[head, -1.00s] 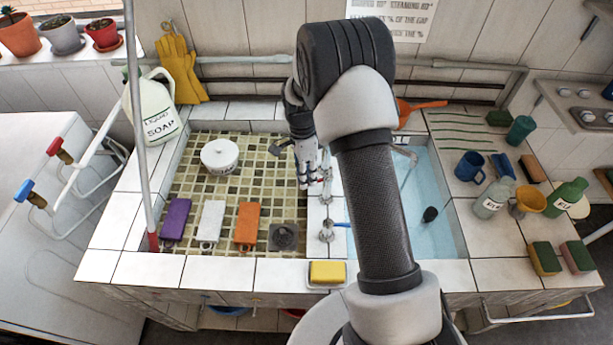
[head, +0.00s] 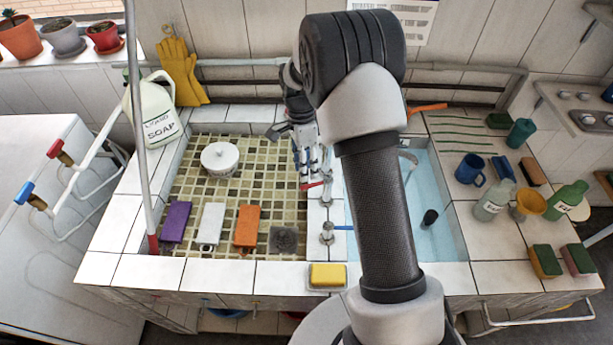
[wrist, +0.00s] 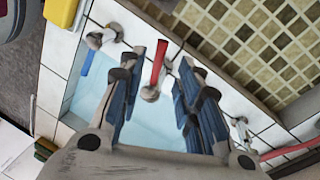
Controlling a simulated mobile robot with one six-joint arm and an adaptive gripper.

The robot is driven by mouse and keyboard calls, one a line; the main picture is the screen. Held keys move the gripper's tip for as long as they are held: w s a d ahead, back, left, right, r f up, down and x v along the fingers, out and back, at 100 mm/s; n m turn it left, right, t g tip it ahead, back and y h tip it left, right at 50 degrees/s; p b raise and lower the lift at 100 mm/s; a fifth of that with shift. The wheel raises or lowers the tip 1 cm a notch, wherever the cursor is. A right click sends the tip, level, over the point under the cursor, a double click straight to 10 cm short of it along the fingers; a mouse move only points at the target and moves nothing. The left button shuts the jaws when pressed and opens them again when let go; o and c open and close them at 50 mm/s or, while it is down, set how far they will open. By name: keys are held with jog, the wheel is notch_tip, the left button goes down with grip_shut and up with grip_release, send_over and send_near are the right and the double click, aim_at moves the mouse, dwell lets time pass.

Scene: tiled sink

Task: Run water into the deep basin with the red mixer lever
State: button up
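The red mixer lever (head: 314,184) sits on the tiled ledge between the two basins and points left in the head view. In the wrist view the red lever (wrist: 158,64) stands on a round metal base between the finger lines. My gripper (head: 308,166) is just behind the lever in the head view; in the wrist view my gripper (wrist: 173,55) has its fingers apart, with nothing held. I cannot tell whether a finger touches the lever. The deep basin (head: 440,240) is the pale blue one at right, partly hidden by my arm. No running stream shows.
A blue lever (head: 342,227) is on the same ledge, nearer the front. A yellow sponge (head: 327,274) lies on the front rim. The mosaic-tiled shallow basin (head: 262,180) at left holds a white pot (head: 220,160) and coloured blocks. Bottles and cups stand at right.

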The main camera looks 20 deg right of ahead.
notch_tip(320, 180, up, 7)
jog(key=w, duration=0.1)
jog(key=shift+w, duration=0.2)
jog(key=shift+f, duration=0.1)
dwell(3.2)
